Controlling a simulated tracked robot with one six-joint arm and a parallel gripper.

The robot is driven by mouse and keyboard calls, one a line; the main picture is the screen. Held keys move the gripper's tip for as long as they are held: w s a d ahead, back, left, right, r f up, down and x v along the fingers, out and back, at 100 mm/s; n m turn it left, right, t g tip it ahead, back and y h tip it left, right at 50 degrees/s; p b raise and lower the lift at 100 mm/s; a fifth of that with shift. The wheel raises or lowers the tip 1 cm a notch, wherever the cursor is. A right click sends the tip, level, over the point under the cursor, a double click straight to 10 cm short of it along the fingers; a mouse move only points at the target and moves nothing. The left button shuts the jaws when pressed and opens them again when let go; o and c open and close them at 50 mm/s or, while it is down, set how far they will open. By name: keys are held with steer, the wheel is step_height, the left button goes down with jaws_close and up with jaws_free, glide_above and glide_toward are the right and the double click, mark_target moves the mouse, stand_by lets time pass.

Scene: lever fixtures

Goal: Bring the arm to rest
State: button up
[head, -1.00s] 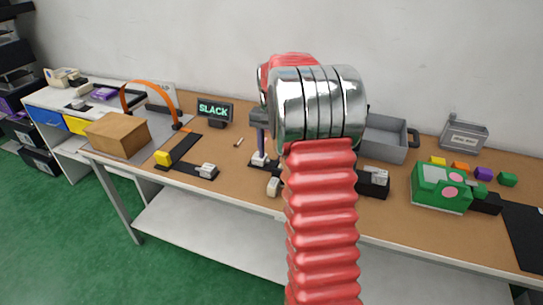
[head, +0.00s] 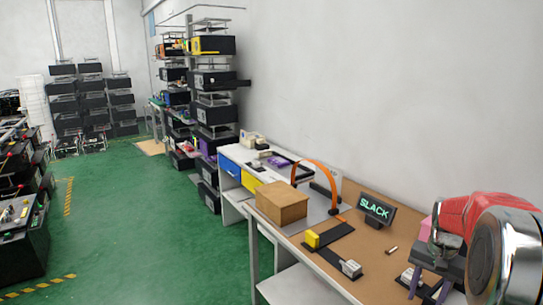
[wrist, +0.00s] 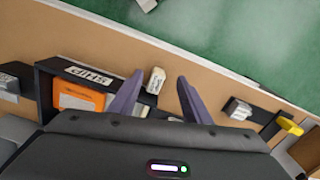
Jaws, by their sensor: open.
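My arm, red with a chrome joint, shows at the lower right of the head view. My gripper (head: 431,288) points down over the workbench (head: 345,262), partly cut off by the frame's bottom edge. In the wrist view my gripper (wrist: 160,76) has its two purple fingers spread apart with a clear gap. A small pale block (wrist: 156,80) shows in that gap, near the bench's front edge. I see no contact between it and the fingers, and its height relative to them cannot be told.
The bench also holds a cardboard box (head: 282,204), an orange arch (head: 322,177), a SLACK display (head: 376,209) and a yellow block (head: 312,239) on a black strip. In the wrist view a black tray (wrist: 62,73) holds an orange item. Green floor (head: 130,220) lies open at left.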

steer(key=s+a+r+n+t, duration=0.2)
steer(key=s+a+r+n, duration=0.2)
steer(key=s+a, duration=0.6)
steer(key=s+a+r+n+t, duration=0.3)
steer(key=s+a+r, duration=0.5)
steer(key=a, duration=0.9)
steer(key=s+n, duration=0.1)
steer(key=s, duration=0.1)
steer(key=shift+s+n+t, duration=0.3)
steer(key=shift+s+n, duration=0.1)
steer(key=shift+c, duration=0.4)
